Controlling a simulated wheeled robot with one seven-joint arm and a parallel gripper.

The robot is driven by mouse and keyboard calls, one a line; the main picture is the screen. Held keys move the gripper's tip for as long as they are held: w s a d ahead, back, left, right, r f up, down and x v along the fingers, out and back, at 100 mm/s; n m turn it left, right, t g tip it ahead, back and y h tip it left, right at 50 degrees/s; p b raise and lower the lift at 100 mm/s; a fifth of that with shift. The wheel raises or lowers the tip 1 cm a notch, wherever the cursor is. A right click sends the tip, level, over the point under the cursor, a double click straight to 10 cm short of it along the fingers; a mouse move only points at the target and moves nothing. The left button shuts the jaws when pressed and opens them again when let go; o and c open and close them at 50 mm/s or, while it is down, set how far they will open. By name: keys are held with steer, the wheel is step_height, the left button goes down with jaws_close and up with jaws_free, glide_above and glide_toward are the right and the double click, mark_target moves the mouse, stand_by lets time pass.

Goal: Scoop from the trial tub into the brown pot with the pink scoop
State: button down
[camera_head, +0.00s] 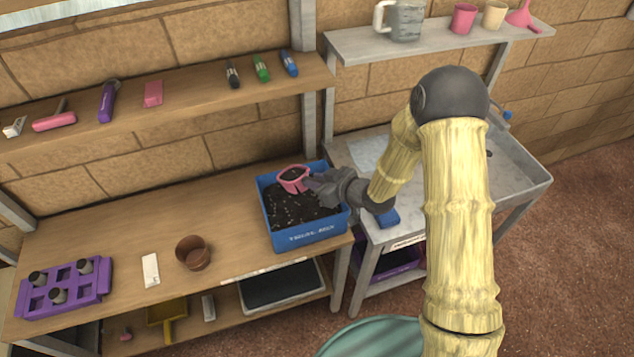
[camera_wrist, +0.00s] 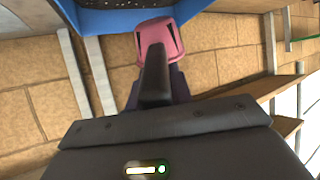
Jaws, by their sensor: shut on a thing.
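The blue trial tub (camera_head: 311,233) stands at the right end of the wooden bench, filled with dark soil. My gripper (camera_head: 312,183) is shut on the pink scoop (camera_head: 292,176), above the tub's soil. The scoop's bowl shows dark soil in it in the head view. In the wrist view the pink scoop (camera_wrist: 161,40) is beyond my gripper (camera_wrist: 158,85), with the tub's blue wall (camera_wrist: 125,18) behind it. The brown pot (camera_head: 193,252) stands upright on the bench, left of the tub and apart from it. Its bottom inside is hard to see.
A purple tray (camera_head: 62,290) with several dark plugs and a white label (camera_head: 151,270) lie left of the pot. The bench between pot and tub is clear. A shelf (camera_head: 190,98) with tools runs above. A metal-topped table (camera_head: 515,178) stands at right.

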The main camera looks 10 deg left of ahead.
steer(key=shift+d+f+b, duration=0.15)
steer(key=shift+f+b, duration=0.05)
steer(key=shift+b, duration=0.6)
steer(key=d+y+b, duration=0.1)
steer(key=b, duration=0.2)
steer(key=s+t+y+b, duration=0.1)
steer(key=b, duration=0.1)
steer(key=d+t+y+b, duration=0.1)
steer(key=b, duration=0.2)
steer(key=shift+s+d+b, duration=0.25)
steer(key=shift+d+b, duration=0.05)
steer(key=shift+b, duration=0.05)
steer(key=shift+s+d+y+b, duration=0.15)
steer(key=shift+d+y+b, duration=0.05)
steer(key=shift+y+b, duration=0.4)
steer(key=shift+r, duration=0.15)
